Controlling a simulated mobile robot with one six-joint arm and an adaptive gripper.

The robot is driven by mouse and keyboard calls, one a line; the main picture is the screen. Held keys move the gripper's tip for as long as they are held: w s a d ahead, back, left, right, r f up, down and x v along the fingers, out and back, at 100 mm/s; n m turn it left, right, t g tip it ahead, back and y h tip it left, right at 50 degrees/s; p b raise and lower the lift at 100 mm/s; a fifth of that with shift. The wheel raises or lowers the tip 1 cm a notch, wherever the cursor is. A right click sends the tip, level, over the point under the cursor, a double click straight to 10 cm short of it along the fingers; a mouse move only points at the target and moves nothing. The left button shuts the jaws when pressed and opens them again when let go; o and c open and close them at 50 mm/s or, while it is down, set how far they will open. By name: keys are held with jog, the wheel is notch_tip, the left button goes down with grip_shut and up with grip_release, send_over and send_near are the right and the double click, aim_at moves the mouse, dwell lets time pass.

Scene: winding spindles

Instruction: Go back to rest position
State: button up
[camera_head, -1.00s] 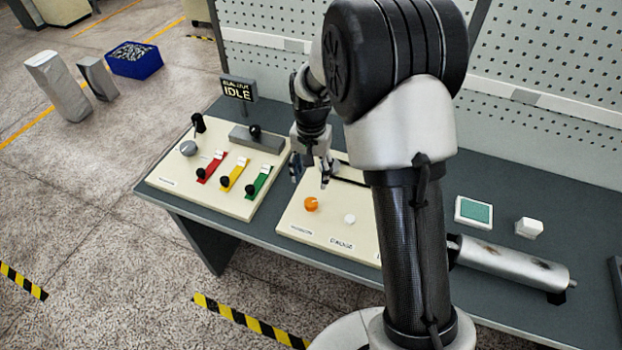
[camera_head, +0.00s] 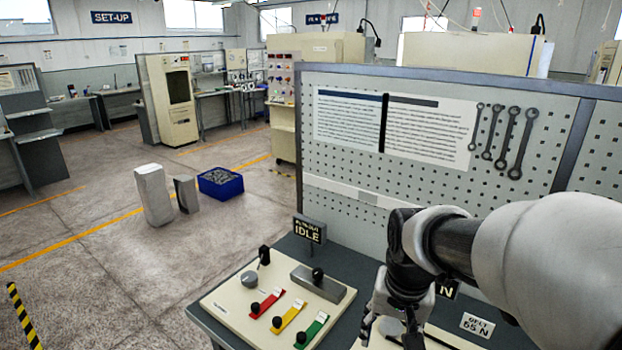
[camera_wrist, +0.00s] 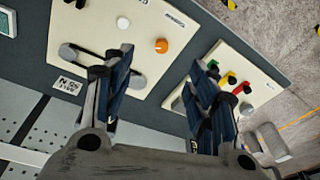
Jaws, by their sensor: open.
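My gripper (camera_head: 397,310) hangs at the end of my arm above the right part of the workbench in the head view. In the wrist view my gripper (camera_wrist: 165,75) has its two fingers spread wide with nothing between them. Below and beyond the fingers lies the cream panel (camera_wrist: 108,30) with an orange knob (camera_wrist: 161,46), a white button (camera_wrist: 123,22) and a dark belt between two grey discs. The fingers look apart from the panel.
A second cream panel (camera_head: 222,299) carries red, yellow and green levers. An IDLE sign (camera_head: 309,230) stands behind it. A pegboard (camera_head: 345,170) with wrenches rises behind the bench. A blue bin (camera_head: 221,184) and two grey blocks stand on open floor to the left.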

jog(key=s+r+n+t, duration=0.1)
jog(key=s, duration=0.8)
jog(key=s+r+n+t+b, duration=0.1)
jog(key=s+n, duration=0.1)
jog(key=s, duration=0.6)
jog(key=shift+s+r+n+t+b, duration=0.3)
jog(key=shift+s+r, duration=0.05)
jog(key=shift+r, duration=0.05)
